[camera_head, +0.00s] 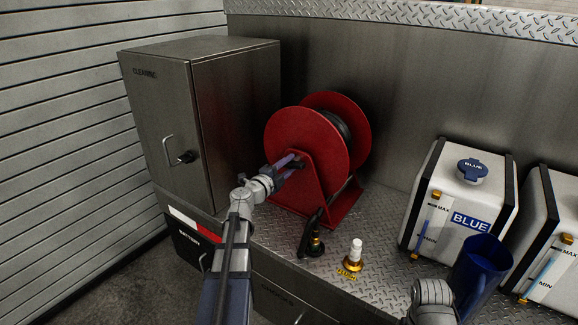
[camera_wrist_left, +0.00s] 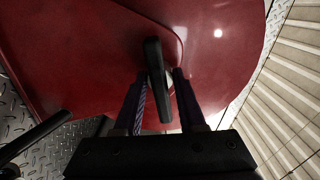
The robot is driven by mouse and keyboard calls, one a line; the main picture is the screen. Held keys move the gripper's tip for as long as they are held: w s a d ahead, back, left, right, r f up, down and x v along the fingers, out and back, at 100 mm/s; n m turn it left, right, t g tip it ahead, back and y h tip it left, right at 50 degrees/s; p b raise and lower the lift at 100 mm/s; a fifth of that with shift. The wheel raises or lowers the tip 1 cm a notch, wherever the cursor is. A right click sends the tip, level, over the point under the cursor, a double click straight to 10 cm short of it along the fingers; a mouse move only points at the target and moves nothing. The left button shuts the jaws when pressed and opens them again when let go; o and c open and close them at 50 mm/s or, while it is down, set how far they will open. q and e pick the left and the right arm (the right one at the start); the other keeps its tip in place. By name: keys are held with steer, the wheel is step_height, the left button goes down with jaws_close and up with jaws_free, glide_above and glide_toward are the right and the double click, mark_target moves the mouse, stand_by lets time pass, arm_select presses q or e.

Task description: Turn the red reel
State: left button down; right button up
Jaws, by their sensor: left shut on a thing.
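The red reel (camera_head: 300,140) stands on the metal deck, with black hose wound between its two discs. Its red face also fills much of the left wrist view (camera_wrist_left: 80,50). My left gripper (camera_head: 291,163) is at the near side of the reel. In the left wrist view its fingers (camera_wrist_left: 163,85) are shut on a black crank handle (camera_wrist_left: 154,70) in front of the red face. My right arm shows at the lower right beside a blue jug (camera_head: 478,270); its fingers are not clearly visible.
A grey cleaning cabinet (camera_head: 225,110) stands left of the reel. A hose nozzle (camera_head: 316,243) and a brass-and-white fitting (camera_head: 353,255) are on the deck in front. A white tank marked BLUE (camera_head: 460,200) and another tank (camera_head: 555,250) stand at the right.

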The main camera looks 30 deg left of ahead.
arm_select(q)
steer(key=c, duration=0.8)
jaws_free()
steer(key=shift+s+a, duration=0.15)
steer(key=shift+s, duration=1.85)
steer(key=shift+s+a, duration=0.1)
steer(key=shift+s, duration=1.85)
